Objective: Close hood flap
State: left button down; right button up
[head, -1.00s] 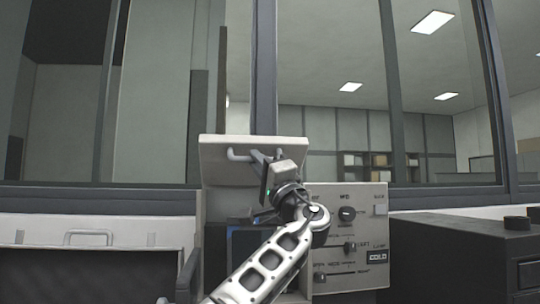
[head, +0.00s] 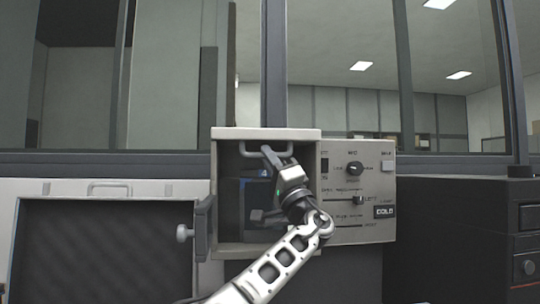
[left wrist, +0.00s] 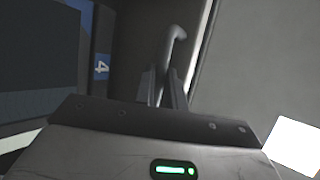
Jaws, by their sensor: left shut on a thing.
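The pale hood flap (head: 235,134) is at the top of the press (head: 228,249) in the head view. It shows as a narrow light band, seen nearly edge-on, above the dark open chamber (head: 232,172). Its grey bar handle (head: 243,151) is at the flap's front edge. My left gripper (head: 269,153) is shut on this handle, in front of the chamber. In the left wrist view the fingers (left wrist: 163,88) close around the handle bar (left wrist: 174,48). My left gripper and arm hide part of the chamber. My right gripper is out of view.
A control panel (head: 376,221) with knobs and sliders adjoins the chamber on the right. An open dark case (head: 105,245) lies farther left, and a black unit (head: 482,215) stands at right. A window frame is behind.

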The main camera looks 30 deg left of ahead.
pick_arm(q)
jog(key=shift+w+a+f, duration=0.15)
jog(key=shift+a+f, duration=0.1)
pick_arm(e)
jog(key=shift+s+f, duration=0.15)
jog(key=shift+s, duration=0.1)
